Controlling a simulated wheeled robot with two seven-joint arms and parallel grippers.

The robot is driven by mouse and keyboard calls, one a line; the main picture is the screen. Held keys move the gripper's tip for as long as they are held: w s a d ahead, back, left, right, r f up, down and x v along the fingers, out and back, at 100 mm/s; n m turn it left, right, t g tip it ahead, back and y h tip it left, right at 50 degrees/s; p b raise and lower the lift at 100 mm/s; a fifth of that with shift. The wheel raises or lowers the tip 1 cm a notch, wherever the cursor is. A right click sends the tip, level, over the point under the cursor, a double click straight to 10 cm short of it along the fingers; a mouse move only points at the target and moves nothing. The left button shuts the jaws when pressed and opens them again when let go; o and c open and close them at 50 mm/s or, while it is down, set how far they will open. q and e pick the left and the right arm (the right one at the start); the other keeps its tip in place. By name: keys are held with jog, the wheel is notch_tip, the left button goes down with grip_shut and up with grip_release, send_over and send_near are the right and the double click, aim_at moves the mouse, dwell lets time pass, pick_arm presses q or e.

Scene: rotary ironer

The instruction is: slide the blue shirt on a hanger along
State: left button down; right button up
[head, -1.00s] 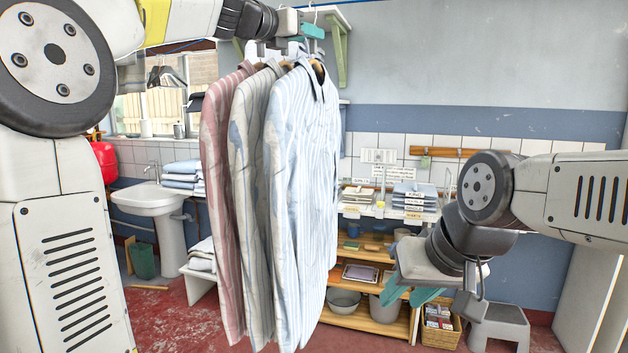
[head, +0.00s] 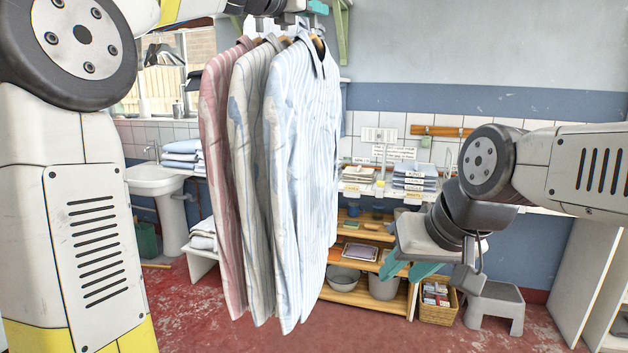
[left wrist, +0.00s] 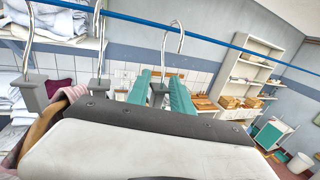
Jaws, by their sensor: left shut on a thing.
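The blue striped shirt (head: 302,170) hangs frontmost, at the right of a close row. A grey striped shirt (head: 250,150) and a red striped shirt (head: 218,160) hang beside it. My left gripper (head: 312,8) is at the top edge, above the blue shirt's collar. In the left wrist view its teal fingers (left wrist: 160,96) are shut on the grey block below a hanger hook (left wrist: 170,45). The hook reaches up to the blue line (left wrist: 225,43). Two other hooks are to the left. My right gripper (head: 408,268) is low, apart from the shirts, with its teal fingers spread.
A wooden shelf unit (head: 352,296) stands behind, with a wicker basket (head: 437,310) and a grey step stool (head: 496,306) to its right. A white sink (head: 157,182) stands at the left. Red floor is open below the shirts.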

pick_arm(q)
jog(key=shift+d, duration=0.1)
jog(key=shift+s+d+r, duration=0.1)
jog(key=shift+s+d, duration=0.2)
jog(key=shift+d, duration=0.6)
jog(key=shift+s+d+r, duration=0.1)
jog(key=shift+s+d, duration=0.25)
jog(key=shift+d, duration=0.6)
jog(key=shift+s+d, duration=0.3)
jog(key=shift+d, duration=0.6)
jog(key=shift+s+d+r, duration=0.1)
jog(key=shift+s+d, duration=0.2)
jog(key=shift+d, duration=0.65)
jog(key=shift+s+d+r, duration=0.1)
jog(key=shift+s+d, duration=0.2)
jog(key=shift+d, duration=0.65)
jog(key=shift+s+d+r, duration=0.1)
jog(key=shift+s+d, duration=0.2)
jog(key=shift+d, duration=0.65)
jog(key=d, duration=0.1)
jog(key=s+d, duration=0.1)
jog(key=d, duration=0.1)
jog(key=shift+d+r, duration=0.15)
jog(key=shift+d, duration=0.05)
